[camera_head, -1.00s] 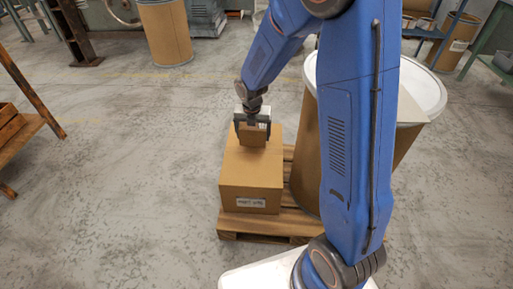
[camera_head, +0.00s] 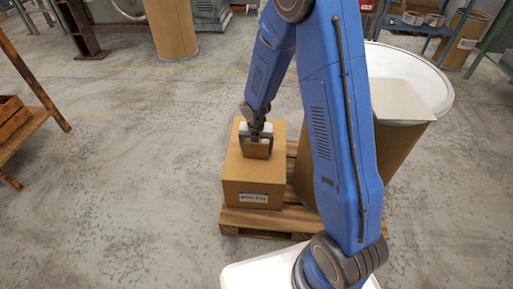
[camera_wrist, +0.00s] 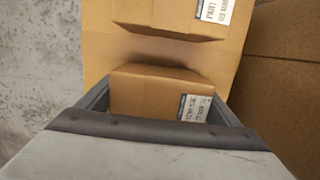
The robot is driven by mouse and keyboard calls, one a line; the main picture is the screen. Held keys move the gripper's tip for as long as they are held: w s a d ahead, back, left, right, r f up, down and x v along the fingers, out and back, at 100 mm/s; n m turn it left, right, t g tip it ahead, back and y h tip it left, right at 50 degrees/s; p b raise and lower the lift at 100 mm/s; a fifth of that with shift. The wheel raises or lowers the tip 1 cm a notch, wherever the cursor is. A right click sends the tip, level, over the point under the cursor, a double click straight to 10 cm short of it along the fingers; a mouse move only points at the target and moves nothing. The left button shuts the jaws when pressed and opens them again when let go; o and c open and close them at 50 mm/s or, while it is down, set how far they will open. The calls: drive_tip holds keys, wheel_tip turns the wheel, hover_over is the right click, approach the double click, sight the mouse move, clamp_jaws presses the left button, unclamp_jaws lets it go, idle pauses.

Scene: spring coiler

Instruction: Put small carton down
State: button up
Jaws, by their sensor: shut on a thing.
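My gripper (camera_head: 256,148) is shut on the small carton (camera_wrist: 150,95), a brown box with a white label at its right end in the wrist view. One finger is on each side of it. The held carton also shows in the head view (camera_head: 257,151), over the top of a large tan box (camera_head: 240,175). I cannot tell whether it touches that top. In the wrist view a similar labelled carton (camera_wrist: 165,13) lies just beyond the held one, over the large box's top (camera_wrist: 100,55). I cannot clearly pick it out in the head view.
The large box stands on a wooden pallet (camera_head: 255,222). A tall brown drum with a white rim (camera_head: 405,135) stands close on the right. A wooden bench (camera_head: 25,110) is at the left. Another drum (camera_head: 172,28) stands at the back. Open concrete floor lies between.

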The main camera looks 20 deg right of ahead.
drive_tip(key=shift+f, duration=0.1)
drive_tip(key=o, duration=1.4)
